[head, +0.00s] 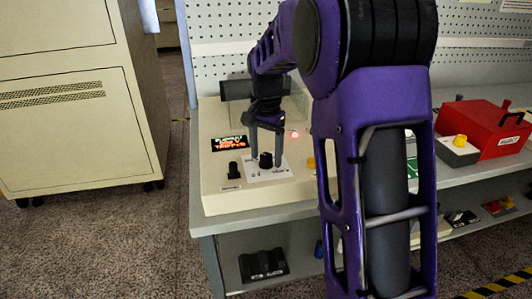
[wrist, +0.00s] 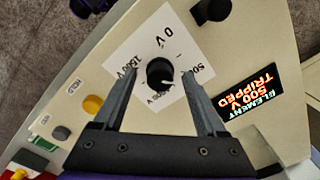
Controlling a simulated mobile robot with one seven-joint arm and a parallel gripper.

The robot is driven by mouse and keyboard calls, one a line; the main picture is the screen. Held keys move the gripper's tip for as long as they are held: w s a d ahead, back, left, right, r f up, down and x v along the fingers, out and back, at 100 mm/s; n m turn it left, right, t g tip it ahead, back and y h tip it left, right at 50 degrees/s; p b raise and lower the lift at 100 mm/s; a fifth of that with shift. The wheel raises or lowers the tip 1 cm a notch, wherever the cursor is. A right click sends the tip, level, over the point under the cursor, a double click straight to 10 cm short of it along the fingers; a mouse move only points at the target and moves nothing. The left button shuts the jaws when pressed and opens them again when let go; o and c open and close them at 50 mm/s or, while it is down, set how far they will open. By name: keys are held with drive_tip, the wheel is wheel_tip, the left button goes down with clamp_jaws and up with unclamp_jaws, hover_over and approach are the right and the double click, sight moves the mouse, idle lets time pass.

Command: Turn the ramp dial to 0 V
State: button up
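The ramp dial (wrist: 159,72) is a black round knob on a white square plate (wrist: 165,38) in the wrist view. The plate reads 0 V at the top, 500 at the right and 1500 V at the left; a lower label is partly hidden. A small pale mark shows at the knob's lower right. My gripper (wrist: 161,73) is open, one finger on each side of the dial with gaps visible; height is hard to judge. In the head view my gripper (head: 266,155) points down over the dial (head: 265,160). A display (wrist: 248,92) reads ELEMENT 500 V TRIPPED.
A second black knob (head: 233,169) stands left of the plate, and a yellow button (wrist: 92,104) on its other side. A red light (head: 294,134) glows behind. A red box (head: 494,127) sits farther right on the bench. A beige cabinet (head: 75,120) stands left.

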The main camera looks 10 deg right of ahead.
clamp_jaws()
drive_tip(key=shift+r+n+p, duration=0.1)
drive_tip(key=shift+n+p, duration=0.2)
drive_tip(key=shift+n, duration=0.1)
drive_tip(key=n+p, duration=0.2)
drive_tip(key=n, duration=0.1)
drive_tip(key=shift+n, duration=0.3)
drive_tip(key=n+p, duration=0.2)
drive_tip(key=n, duration=0.2)
drive_tip(key=shift+n, duration=0.3)
drive_tip(key=n+p, duration=0.2)
drive_tip(key=n, duration=0.2)
drive_tip(key=shift+n, duration=0.3)
drive_tip(key=n+p, duration=0.1)
drive_tip(key=n, duration=0.3)
drive_tip(key=shift+n, duration=0.3)
